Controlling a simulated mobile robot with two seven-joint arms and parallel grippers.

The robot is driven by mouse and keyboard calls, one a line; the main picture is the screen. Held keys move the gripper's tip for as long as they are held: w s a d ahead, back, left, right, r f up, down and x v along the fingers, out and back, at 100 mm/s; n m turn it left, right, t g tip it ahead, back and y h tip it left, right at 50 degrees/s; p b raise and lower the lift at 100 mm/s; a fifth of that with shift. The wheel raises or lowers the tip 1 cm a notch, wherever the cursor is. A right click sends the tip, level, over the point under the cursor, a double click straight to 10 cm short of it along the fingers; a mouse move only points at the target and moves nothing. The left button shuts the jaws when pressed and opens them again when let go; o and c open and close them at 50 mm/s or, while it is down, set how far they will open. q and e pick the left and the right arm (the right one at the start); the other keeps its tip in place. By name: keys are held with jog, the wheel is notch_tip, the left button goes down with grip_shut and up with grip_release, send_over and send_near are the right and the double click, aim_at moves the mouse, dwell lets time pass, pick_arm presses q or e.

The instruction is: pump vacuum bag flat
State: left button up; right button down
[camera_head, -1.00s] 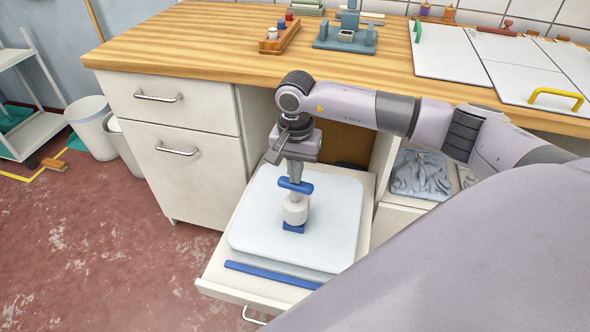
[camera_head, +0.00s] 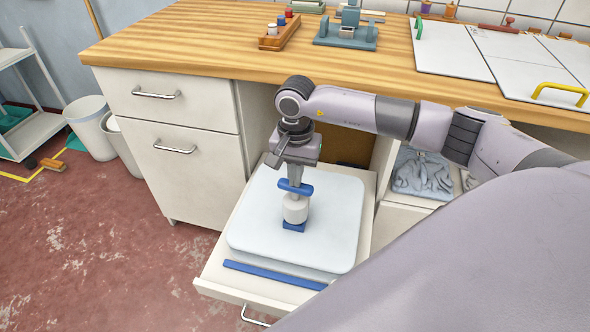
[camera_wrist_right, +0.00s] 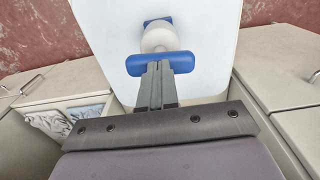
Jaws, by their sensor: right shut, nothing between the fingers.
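The pale vacuum bag (camera_head: 338,220) lies as a thick, flat-topped slab in the pulled-out drawer, with a blue strip (camera_head: 275,276) along its front edge. A small hand pump stands upright on it, with a white body (camera_head: 295,209), a blue foot and a blue crossbar handle (camera_head: 303,189). My right gripper (camera_head: 296,180) points down over the handle, shut and empty, its fingertips touching or just above it. The right wrist view also shows the handle (camera_wrist_right: 160,63), with the closed fingers (camera_wrist_right: 155,75) at its edge. My left gripper is not in view.
The open drawer (camera_head: 210,275) sits under the wooden worktop (camera_head: 200,45), whose edge is close behind my right arm. A cabinet (camera_head: 170,150) stands left. An open compartment right holds grey folded cloth (camera_head: 422,175). The floor at left is mostly clear.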

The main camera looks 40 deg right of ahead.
jog(key=shift+f+b, duration=1.45)
jog(key=shift+f, duration=0.55)
jog(key=shift+r, duration=0.1)
jog(key=shift+r, duration=0.15)
jog(key=shift+r+p, duration=0.4)
jog(key=shift+p, duration=0.05)
jog(key=shift+r+p, duration=1.15)
jog(key=shift+r, duration=0.65)
jog(key=shift+f, duration=0.2)
